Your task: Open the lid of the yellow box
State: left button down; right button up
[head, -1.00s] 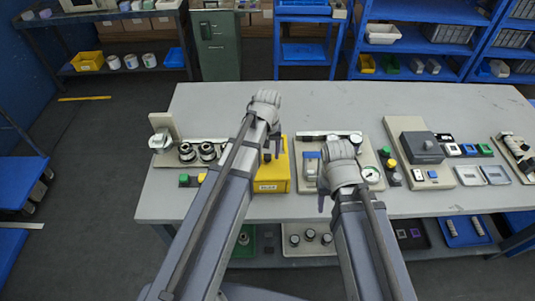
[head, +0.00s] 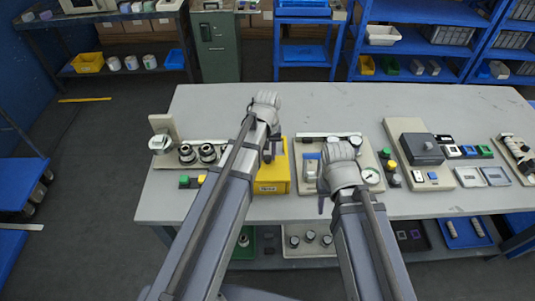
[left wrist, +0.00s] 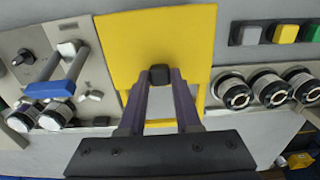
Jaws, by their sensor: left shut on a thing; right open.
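The yellow box (head: 272,187) stands near the front edge of the grey table, partly hidden by my left arm. In the left wrist view its yellow lid (left wrist: 125,45) fills the upper middle. My left gripper (left wrist: 160,77) is shut on a small dark knob (left wrist: 160,74) at the lid's edge. A grey area framed by a thin yellow rim shows beyond the lid between the fingers; I cannot tell how far the lid is raised. My right gripper (head: 322,200) is open and empty, above the gauge panel to the right of the box.
Rollers (head: 197,152) and green and yellow buttons (head: 190,180) are left of the box. A panel with a gauge (head: 371,175) stands close on its right, under my right arm. A grey block on a beige base (head: 421,148) lies further right. The table behind is clear.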

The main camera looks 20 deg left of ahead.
dwell(0.7)
pick_arm(q)
jog(key=w+a, duration=0.2)
jog(key=w, duration=0.6)
jog(key=shift+a, duration=0.15)
jog(key=shift+w, duration=0.1)
jog(key=c, duration=0.6)
grip_release()
jog(key=shift+r, duration=0.15)
notch_tip(320, 180, up, 8)
jog(key=p, duration=0.7)
jog(key=shift+f+p, duration=0.2)
jog(key=shift+p, duration=0.2)
